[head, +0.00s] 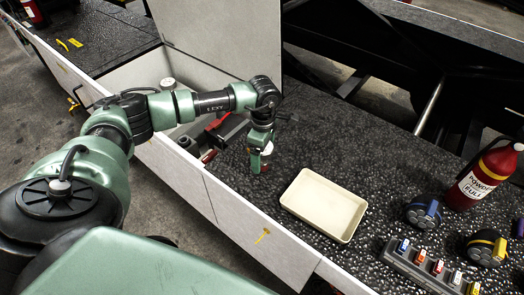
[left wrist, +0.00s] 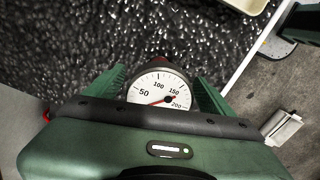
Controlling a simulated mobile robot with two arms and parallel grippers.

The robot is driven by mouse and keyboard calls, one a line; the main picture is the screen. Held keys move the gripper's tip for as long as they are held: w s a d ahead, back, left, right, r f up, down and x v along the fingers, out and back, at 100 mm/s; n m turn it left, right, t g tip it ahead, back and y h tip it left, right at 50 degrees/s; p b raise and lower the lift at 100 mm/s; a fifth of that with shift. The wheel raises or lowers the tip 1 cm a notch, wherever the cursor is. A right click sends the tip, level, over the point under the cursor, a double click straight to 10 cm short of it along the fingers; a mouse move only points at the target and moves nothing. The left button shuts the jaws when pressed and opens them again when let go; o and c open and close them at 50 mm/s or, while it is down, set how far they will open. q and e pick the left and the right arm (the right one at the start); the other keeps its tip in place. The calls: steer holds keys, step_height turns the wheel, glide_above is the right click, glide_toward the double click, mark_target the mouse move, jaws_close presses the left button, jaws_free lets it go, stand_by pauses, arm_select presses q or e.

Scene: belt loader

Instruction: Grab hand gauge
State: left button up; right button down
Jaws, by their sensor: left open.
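The hand gauge (left wrist: 158,92) has a round white dial with a red needle and numbers from 50 to 200. In the left wrist view it sits between the two green fingers of my left gripper (left wrist: 160,84). The fingers stand apart, one on each side of it; I cannot tell whether either touches it. In the head view my left gripper (head: 258,164) points down at the dark textured deck, with the white of the gauge (head: 267,149) showing beside the fingers. The lower part of the gauge is mostly hidden.
A cream tray (head: 325,205) lies right of my left gripper. Farther right are a red extinguisher (head: 487,176), a blue round device (head: 424,212), a yellow one (head: 487,247) and a strip of coloured blocks (head: 430,269). An open compartment with red and dark items (head: 215,132) lies left.

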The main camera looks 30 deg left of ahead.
arm_select(q)
steer(key=shift+r, duration=0.1)
jaws_close()
